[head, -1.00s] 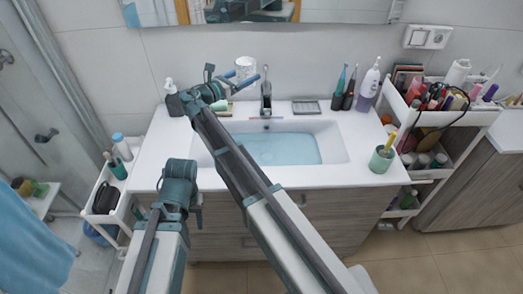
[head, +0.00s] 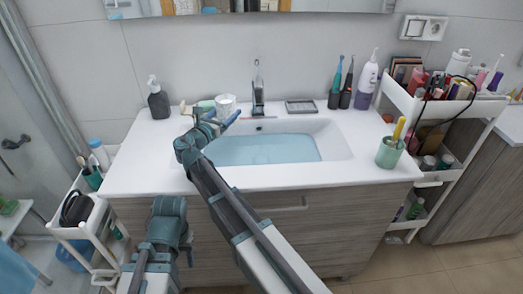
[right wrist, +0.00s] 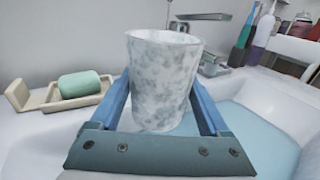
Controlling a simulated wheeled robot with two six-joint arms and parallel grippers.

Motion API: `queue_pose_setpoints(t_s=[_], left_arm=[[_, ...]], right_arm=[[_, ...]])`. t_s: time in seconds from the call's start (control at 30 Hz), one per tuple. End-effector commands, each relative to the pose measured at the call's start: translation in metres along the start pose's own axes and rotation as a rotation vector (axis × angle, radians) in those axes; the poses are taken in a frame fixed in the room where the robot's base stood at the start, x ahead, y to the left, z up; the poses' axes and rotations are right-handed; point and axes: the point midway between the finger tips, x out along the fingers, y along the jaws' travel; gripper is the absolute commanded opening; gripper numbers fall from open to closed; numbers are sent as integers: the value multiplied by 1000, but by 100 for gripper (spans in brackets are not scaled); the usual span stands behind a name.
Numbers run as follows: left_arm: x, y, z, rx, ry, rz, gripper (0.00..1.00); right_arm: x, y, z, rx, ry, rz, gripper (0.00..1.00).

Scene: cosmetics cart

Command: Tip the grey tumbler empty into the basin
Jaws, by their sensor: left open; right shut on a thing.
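The grey tumbler (head: 225,104) is a marbled grey-white cup near the back left corner of the basin (head: 335,140). My right gripper (head: 222,122) is shut on it. The right wrist view shows the tumbler (right wrist: 163,80) upright between the two blue fingers, with the blue water of the basin lower right. The basin holds blue water. My left gripper (head: 168,228) is at the lower left, in front of the cabinet and away from the tumbler; its fingers are hard to make out, but it is open.
A soap dish with green soap (right wrist: 86,84) is left of the tumbler. The faucet (head: 257,92) stands behind the basin, right of the tumbler. A dark soap dispenser (head: 158,100) is at the back left, a green cup (head: 389,153) at the right. Carts flank the counter.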

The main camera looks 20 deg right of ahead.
Motion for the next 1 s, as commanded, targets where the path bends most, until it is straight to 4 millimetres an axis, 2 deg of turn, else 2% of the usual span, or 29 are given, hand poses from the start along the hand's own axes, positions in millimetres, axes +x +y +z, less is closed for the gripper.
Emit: queue_pose_setpoints(t_s=[0.03, 0.3, 1.0], left_arm=[[14, 1, -1, 0, 0, 0, 50], [34, 3, -2, 1, 0, 0, 50], [38, 4, -2, 0, 0, 0, 50]], right_arm=[[-4, -1, -14, 0, -1, 18, 5], [-13, 4, -34, -1, -1, 94, 5], [-18, 6, -39, 36, 6, 114, 5]])
